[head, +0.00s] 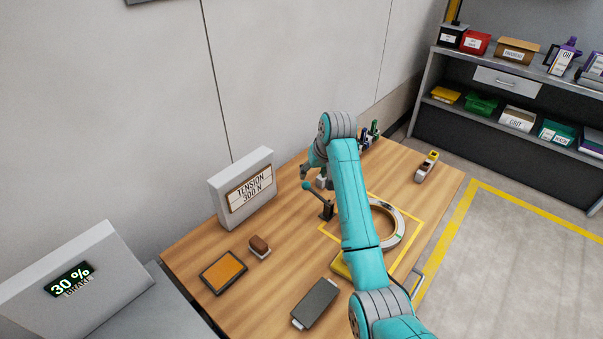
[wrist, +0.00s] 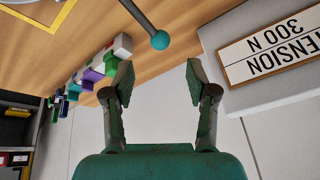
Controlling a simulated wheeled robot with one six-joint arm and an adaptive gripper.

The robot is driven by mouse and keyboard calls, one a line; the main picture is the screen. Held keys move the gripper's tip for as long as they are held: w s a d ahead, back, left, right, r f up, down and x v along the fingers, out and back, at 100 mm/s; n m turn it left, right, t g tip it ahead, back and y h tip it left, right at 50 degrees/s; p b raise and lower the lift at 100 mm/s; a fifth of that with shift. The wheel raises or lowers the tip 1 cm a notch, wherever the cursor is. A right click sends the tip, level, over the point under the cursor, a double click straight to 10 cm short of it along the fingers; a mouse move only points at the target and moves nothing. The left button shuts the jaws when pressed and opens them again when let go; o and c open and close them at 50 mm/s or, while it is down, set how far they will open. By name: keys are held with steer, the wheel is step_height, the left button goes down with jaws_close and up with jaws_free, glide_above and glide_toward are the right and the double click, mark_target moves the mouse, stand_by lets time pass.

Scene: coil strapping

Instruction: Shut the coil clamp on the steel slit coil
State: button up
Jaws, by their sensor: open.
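The steel slit coil (head: 397,232) is a ring lying flat on the wooden table, partly hidden behind my arm. The coil clamp (head: 327,209) is dark and stands at the coil's left side. Its lever tilts up to the left and ends in a teal ball (head: 306,186). In the wrist view the ball (wrist: 160,40) shows just past the gap between my fingertips, not between them. My gripper (wrist: 158,80) is open and empty. In the head view my gripper (head: 312,172) is close to the ball, partly hidden by my wrist. The clamp's contact with the coil is hidden.
A "TENSION 300 N" sign box (head: 242,188) stands left of the clamp, and beside my gripper in the wrist view (wrist: 270,55). A brown block (head: 260,245), an orange-topped tray (head: 224,272) and a dark flat box (head: 315,303) lie nearer. Several small coloured items (wrist: 92,70) stand by the wall.

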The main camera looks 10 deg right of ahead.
mark_target(307, 184)
steer(key=x, duration=1)
steer(key=shift+w+f, duration=0.3)
steer(key=shift+w, duration=0.05)
jaws_close()
